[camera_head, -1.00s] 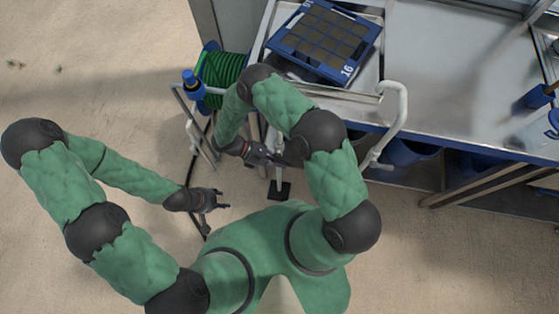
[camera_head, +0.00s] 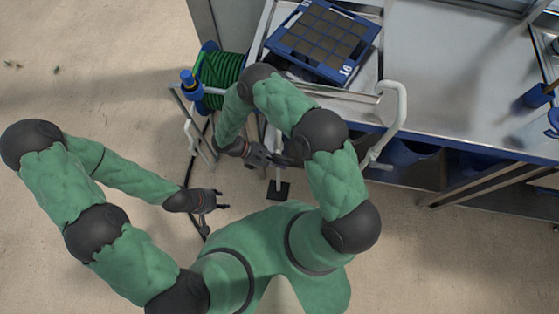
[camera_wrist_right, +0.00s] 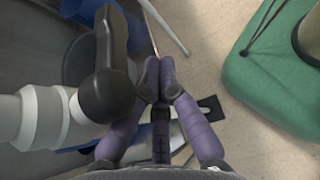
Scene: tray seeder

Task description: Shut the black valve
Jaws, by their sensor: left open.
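The black valve (camera_wrist_right: 108,70) shows in the right wrist view as a rounded body with a lever pointing up the picture, on a white pipe (camera_wrist_right: 45,115). My right gripper (camera_wrist_right: 159,75) is just right of the lever, its two fingertips close together with nothing visible between them. I cannot tell whether a finger touches the lever. In the head view my right gripper (camera_head: 285,160) is beside the bench's near left corner, and I cannot make out the valve there. My left gripper (camera_head: 226,200) is open and empty above the floor.
A green hose reel (camera_head: 222,75) with blue parts stands left of the bench (camera_head: 430,75). A blue seed tray (camera_head: 359,64) marked 16 lies on the bench. A white bent pipe (camera_head: 402,105) is at its near edge, with blue bins (camera_head: 410,152) below.

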